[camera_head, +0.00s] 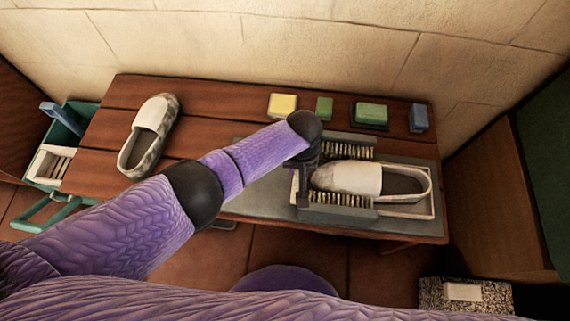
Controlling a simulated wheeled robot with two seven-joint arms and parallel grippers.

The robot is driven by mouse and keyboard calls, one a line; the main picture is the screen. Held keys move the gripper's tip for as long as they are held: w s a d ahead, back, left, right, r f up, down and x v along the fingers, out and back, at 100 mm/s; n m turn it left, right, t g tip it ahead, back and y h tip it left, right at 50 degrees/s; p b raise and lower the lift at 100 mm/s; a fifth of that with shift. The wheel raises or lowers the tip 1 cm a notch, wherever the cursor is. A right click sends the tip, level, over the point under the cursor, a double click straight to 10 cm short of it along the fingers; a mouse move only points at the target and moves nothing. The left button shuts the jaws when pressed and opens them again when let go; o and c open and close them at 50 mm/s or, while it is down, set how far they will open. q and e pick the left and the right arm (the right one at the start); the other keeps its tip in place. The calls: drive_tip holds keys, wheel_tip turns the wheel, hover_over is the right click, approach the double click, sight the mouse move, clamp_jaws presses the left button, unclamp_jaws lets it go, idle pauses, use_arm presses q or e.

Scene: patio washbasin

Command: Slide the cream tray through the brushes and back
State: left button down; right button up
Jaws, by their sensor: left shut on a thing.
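The cream tray (432,206) lies on a grey base board (262,200) on the wooden table, with a cream-and-grey slip-on shoe (360,178) in it. The tray and shoe sit between two bristle brushes, a back brush (347,151) and a front brush (342,199). The tray's right end reaches past the brushes. My left gripper (304,188) is at the tray's left end and shut on it; my own arm partly hides the grip. My right gripper does not show.
A second shoe (150,135) stands on the table's left. A yellow sponge (283,104), a green sponge (325,107), a green-topped brush (371,114) and a blue block (418,118) line the back. A teal caddy (70,122) is at the left.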

use_arm(q)
drive_tip(key=shift+d, duration=0.3)
drive_tip(key=c, duration=0.5)
unclamp_jaws()
drive_tip(key=shift+d, duration=0.15)
wheel_tip(320, 180, up, 10)
drive_tip(key=p, duration=0.7)
drive_tip(key=shift+f, duration=0.1)
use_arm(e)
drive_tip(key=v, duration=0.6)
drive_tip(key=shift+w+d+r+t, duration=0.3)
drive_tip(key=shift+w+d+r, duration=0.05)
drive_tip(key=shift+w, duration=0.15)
